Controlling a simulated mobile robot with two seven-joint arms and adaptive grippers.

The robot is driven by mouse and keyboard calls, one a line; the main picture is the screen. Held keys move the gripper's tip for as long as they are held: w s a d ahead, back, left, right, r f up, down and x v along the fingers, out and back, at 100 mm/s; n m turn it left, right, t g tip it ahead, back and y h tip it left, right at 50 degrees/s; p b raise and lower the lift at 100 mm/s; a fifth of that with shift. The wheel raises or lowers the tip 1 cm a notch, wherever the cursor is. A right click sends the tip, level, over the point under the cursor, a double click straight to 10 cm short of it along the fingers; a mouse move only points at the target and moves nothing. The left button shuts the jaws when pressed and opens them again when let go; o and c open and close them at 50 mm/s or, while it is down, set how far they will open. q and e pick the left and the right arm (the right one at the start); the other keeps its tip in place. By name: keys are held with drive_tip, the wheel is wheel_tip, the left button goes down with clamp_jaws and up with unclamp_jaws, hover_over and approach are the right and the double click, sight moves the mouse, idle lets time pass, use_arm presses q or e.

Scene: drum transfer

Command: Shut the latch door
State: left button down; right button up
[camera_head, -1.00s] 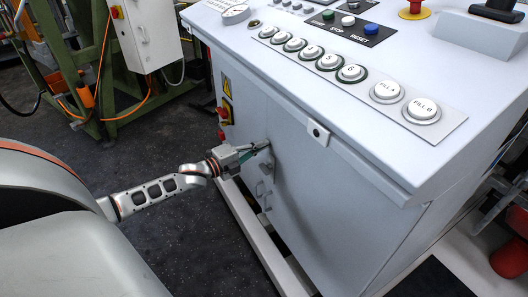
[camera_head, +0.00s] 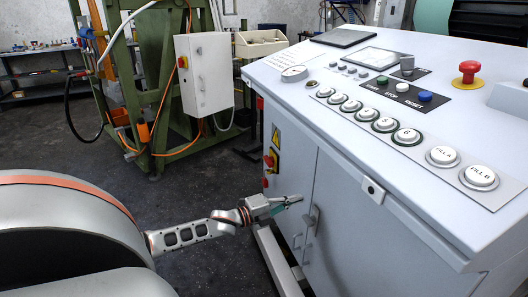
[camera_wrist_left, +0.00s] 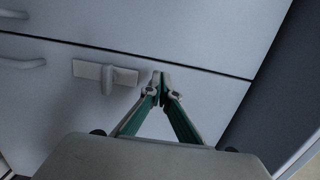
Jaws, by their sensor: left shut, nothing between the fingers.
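The latch door (camera_head: 288,170) is a light grey panel on the front of the console. It looks about flush with the neighbouring panel along a dark seam. A small latch handle (camera_head: 313,220) sits by the seam; it shows in the left wrist view as a plate with a lever (camera_wrist_left: 106,75). My left gripper (camera_head: 298,199) is shut and empty, its green-lined fingers just left of and above the latch. In the left wrist view its tips (camera_wrist_left: 160,80) meet beside the latch plate; whether they touch the panel I cannot tell. My right gripper is out of view.
The console top carries buttons (camera_head: 385,124) and a red emergency stop (camera_head: 468,72). A second handle (camera_head: 296,240) is low on the front. A green frame (camera_head: 150,80) with a white box (camera_head: 205,73) stands at the back left.

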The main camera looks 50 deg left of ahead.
use_arm(q)
drive_tip(key=a+p+v, duration=0.1)
drive_tip(key=v, duration=0.8)
drive_tip(key=shift+w, duration=0.2)
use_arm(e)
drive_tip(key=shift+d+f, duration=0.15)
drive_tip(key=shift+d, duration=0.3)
use_arm(q)
drive_tip(key=shift+f, duration=0.2)
